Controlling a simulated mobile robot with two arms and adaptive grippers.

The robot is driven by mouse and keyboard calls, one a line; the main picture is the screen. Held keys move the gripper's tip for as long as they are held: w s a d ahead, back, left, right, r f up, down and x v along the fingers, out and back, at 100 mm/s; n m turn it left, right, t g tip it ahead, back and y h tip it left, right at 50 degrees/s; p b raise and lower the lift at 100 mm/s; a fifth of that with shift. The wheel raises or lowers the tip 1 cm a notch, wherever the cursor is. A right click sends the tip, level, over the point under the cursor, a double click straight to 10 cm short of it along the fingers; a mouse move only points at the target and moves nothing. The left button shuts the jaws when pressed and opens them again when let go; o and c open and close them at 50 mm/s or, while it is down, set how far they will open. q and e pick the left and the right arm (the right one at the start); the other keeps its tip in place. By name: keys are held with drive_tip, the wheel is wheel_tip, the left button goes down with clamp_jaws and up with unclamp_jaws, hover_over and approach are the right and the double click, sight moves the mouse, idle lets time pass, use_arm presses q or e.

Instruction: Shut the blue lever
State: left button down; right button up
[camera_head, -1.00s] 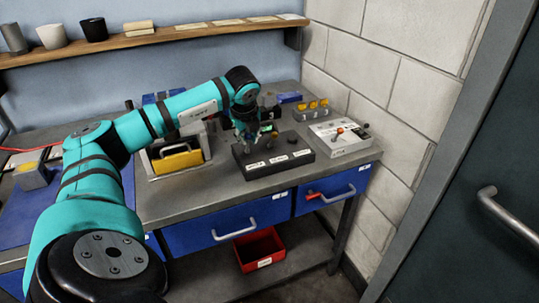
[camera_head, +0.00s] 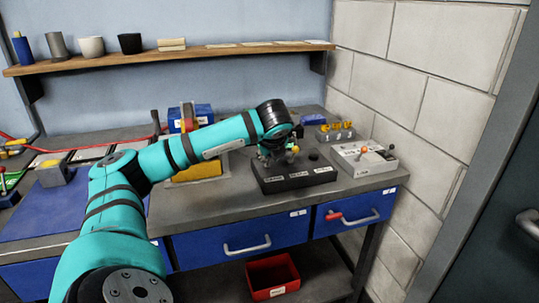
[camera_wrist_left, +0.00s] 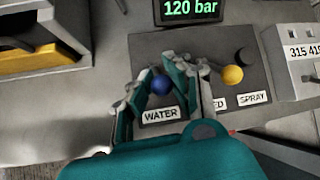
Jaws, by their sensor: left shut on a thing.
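The blue lever's round knob (camera_wrist_left: 161,86) shows in the left wrist view, above the WATER label on a dark valve box (camera_wrist_left: 143,62). My left gripper (camera_wrist_left: 170,80) is shut on the blue lever, with fingers on both sides of the knob. The fingers hide the lever's stem, so its exact angle cannot be told. In the head view, my left gripper (camera_head: 278,156) is over the left part of the dark box (camera_head: 297,183), and the blue knob is hidden there. A yellow knob (camera_wrist_left: 232,74) and a black knob stand to the right on the same box. My right gripper is not in view.
A display (camera_wrist_left: 192,9) reading 120 bar stands behind the box. A light grey box (camera_head: 363,158) with an orange knob is to the right, near the brick wall. A yellow-fronted holder (camera_head: 198,171) is to the left. A red bin (camera_head: 272,277) is under the bench.

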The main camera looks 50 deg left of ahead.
use_arm(q)
drive_tip(key=c, duration=1.2)
unclamp_jaws()
drive_tip(key=shift+w+d+r, duration=0.1)
drive_tip(key=shift+w+d, duration=0.05)
drive_tip(key=shift+w, duration=0.05)
drive_tip(key=shift+s, duration=0.1)
drive_tip(key=v, duration=1.2)
